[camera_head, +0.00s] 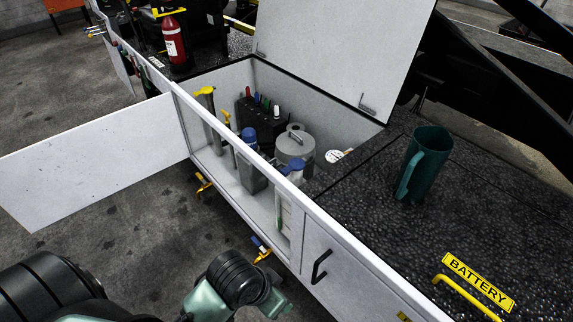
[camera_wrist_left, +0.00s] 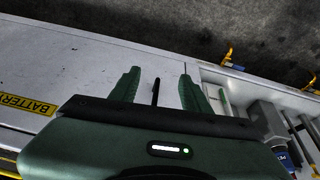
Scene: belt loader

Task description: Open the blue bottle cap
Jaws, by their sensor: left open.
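Two blue caps show inside the open compartment in the head view. One blue cap (camera_head: 249,135) tops a grey bottle (camera_head: 251,175); the other blue cap (camera_head: 291,166) tops a paler bottle close to the front wall. A grey bottle (camera_wrist_left: 268,120) with a blue part (camera_wrist_left: 284,156) shows at the right of the left wrist view. My left gripper (camera_wrist_left: 158,88) is open and empty, its green fingers spread over the white cabinet front. A black door handle (camera_wrist_left: 155,92) appears between the fingers; I cannot tell how far below it is. My right gripper is not in view.
The raised lid (camera_head: 340,45) stands behind the compartment. The front door (camera_head: 90,155) swings out left. A grey round can (camera_head: 294,148) and a black tool holder (camera_head: 252,118) are inside. A green jug (camera_head: 424,165) stands on the black deck (camera_head: 470,190) at right.

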